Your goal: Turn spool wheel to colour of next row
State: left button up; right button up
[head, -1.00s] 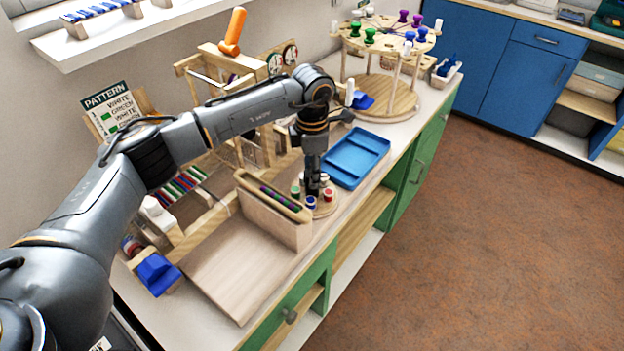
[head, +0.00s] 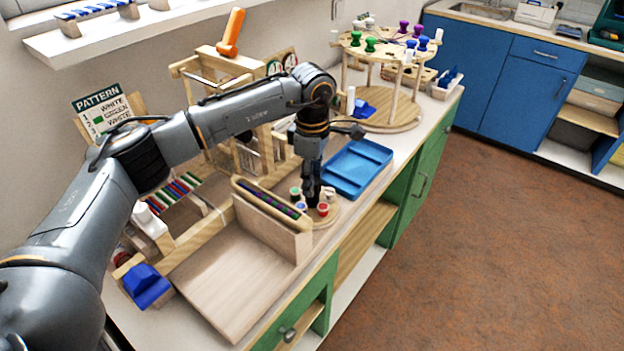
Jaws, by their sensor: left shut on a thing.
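The spool wheel (head: 331,221) is a small round wooden disc on the bench, with green (head: 295,193), blue (head: 301,206), red (head: 323,209) and white (head: 330,192) spools standing around it. My left gripper (head: 312,201) points straight down at the wheel's middle, among the spools, and is shut on the wheel. The part held is hidden by the fingers. The red spool is at the front. The pattern board (head: 97,105) at the left reads white, green, white in the lines I can make out. My right gripper is out of view.
A wooden holder with a dark beaded slot (head: 275,231) stands just left of the wheel. A blue tray (head: 360,168) lies behind it. A wooden frame with an orange handle (head: 230,32) and striped rows (head: 175,190) stand further left. A round two-tier rack (head: 390,118) is at the back.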

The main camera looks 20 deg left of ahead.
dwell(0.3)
pick_arm(q)
jog(key=o, duration=1.2)
jog(key=shift+c, duration=0.2)
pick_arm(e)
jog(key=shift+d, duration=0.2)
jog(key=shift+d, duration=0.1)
pick_arm(q)
notch_tip(320, 180, up, 12)
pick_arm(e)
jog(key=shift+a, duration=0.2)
